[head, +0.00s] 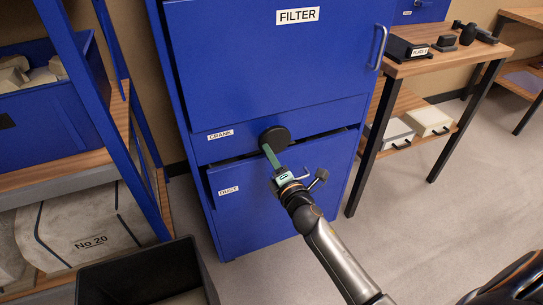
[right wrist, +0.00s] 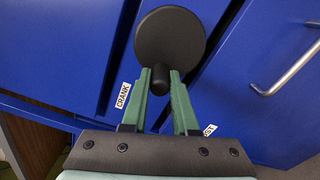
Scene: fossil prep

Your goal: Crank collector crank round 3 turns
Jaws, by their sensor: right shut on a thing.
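The collector is a tall blue cabinet (head: 265,65) with a FILTER label on its upper door. Its crank (head: 275,137) is a dark round disc on the narrow panel beside the CRANK label (head: 221,135). In the right wrist view the disc (right wrist: 170,42) faces me, with a short dark handle (right wrist: 160,78) sticking out from its lower part. My right gripper (head: 267,150) reaches up to the crank. Its green fingers (right wrist: 160,84) are shut on the handle, one on each side. The head view hides the handle behind the fingers. My left gripper is not in view.
The DUST drawer (head: 280,190) below the crank stands slightly open at its top edge. A blue shelf rack (head: 95,100) stands at the left, with a black bin (head: 150,275) in front. A wooden table (head: 440,62) is at the right. Open floor lies right of the cabinet.

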